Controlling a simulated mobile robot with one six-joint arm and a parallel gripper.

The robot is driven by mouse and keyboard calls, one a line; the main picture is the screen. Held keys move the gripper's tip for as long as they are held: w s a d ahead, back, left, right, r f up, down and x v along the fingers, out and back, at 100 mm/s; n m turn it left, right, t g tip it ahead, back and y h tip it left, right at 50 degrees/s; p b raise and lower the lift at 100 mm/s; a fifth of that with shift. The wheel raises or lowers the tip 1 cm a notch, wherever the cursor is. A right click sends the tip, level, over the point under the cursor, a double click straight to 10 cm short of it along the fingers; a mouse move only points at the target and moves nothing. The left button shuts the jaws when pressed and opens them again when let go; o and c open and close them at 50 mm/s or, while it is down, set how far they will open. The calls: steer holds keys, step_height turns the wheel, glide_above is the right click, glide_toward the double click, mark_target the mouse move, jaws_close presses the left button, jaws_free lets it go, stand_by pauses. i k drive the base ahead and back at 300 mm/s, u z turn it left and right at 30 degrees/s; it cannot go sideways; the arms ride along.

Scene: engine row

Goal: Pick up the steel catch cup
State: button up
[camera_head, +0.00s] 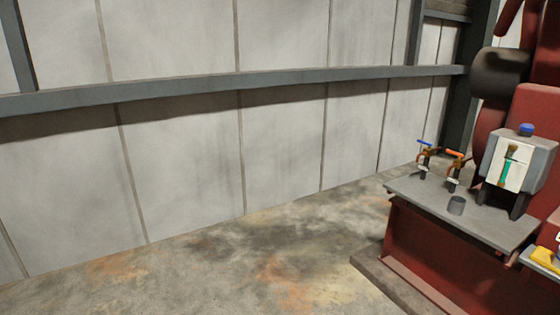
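The steel catch cup (456,206) looks like a small dark grey cylinder. It stands upright on the grey top plate (430,197) of a red base at the right of the head view. It is near the middle of the plate, in front of two small valves. My gripper is not in view.
An orange-handled valve (454,168) and a blue-handled valve (424,157) stand behind the cup. A grey box (536,160) with a blue cap stands to its right. Red machinery (541,108) rises at the right. The concrete floor (220,270) at left is clear, up to a panelled wall (180,165).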

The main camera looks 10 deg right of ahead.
mark_target(457, 204)
steer(key=u, duration=0.2)
steer(key=i, duration=2.35)
steer(key=z, duration=0.6)
steer(key=i, duration=0.65)
steer(key=z, duration=0.95)
steer(key=i, duration=0.75)
steer(key=z, duration=0.4)
